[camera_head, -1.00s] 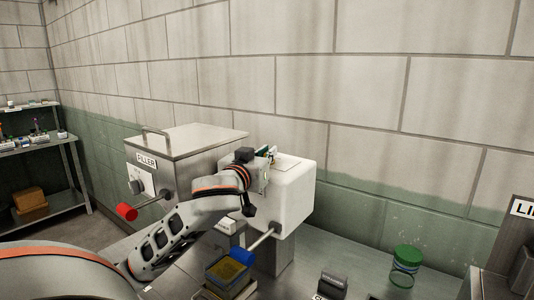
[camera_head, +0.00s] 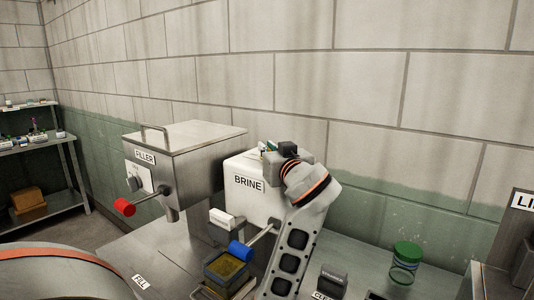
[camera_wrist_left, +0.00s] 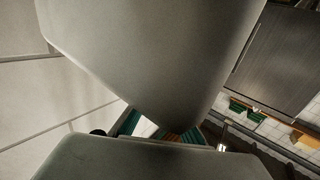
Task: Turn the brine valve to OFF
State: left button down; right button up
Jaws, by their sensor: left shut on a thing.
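The white brine box (camera_head: 241,206) stands on the steel counter, with a BRINE label (camera_head: 248,184) on its front. My left gripper (camera_head: 268,150) is at the box's top edge, shut on what appears to be the brine valve. The hold itself is hidden by my wrist and hand, so I cannot read the valve's setting. A lever with a blue end (camera_head: 240,252) sticks out low from the box front, apart from my fingers. In the left wrist view my gripper fingers (camera_wrist_left: 150,130) fill most of the picture. My right gripper is out of view.
The steel filler (camera_head: 185,155) with a red-ended lever (camera_head: 124,208) stands left of the box. A tray (camera_head: 228,268) sits below the blue end. A green-lidded jar (camera_head: 406,254) stands at the right, with bare counter around it. The block wall (camera_head: 400,110) is close behind.

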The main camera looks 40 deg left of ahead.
pick_arm(q)
jog(key=shift+w+f+n+g+y+b, duration=0.2)
jog(key=shift+n+g+y+b, duration=0.3)
jog(key=shift+n+g+b, duration=0.45)
jog(key=shift+n+g+y, duration=0.25)
jog(key=shift+g+y, duration=0.05)
jog(key=shift+g, duration=0.45)
jog(key=shift+n+g+b, duration=0.6)
jog(key=shift+g+b, duration=0.2)
jog(key=shift+g, duration=0.1)
jog(key=shift+r+n+g+y+b, duration=0.15)
jog(key=shift+n+g+y+b, duration=0.35)
jog(key=shift+g, duration=0.6)
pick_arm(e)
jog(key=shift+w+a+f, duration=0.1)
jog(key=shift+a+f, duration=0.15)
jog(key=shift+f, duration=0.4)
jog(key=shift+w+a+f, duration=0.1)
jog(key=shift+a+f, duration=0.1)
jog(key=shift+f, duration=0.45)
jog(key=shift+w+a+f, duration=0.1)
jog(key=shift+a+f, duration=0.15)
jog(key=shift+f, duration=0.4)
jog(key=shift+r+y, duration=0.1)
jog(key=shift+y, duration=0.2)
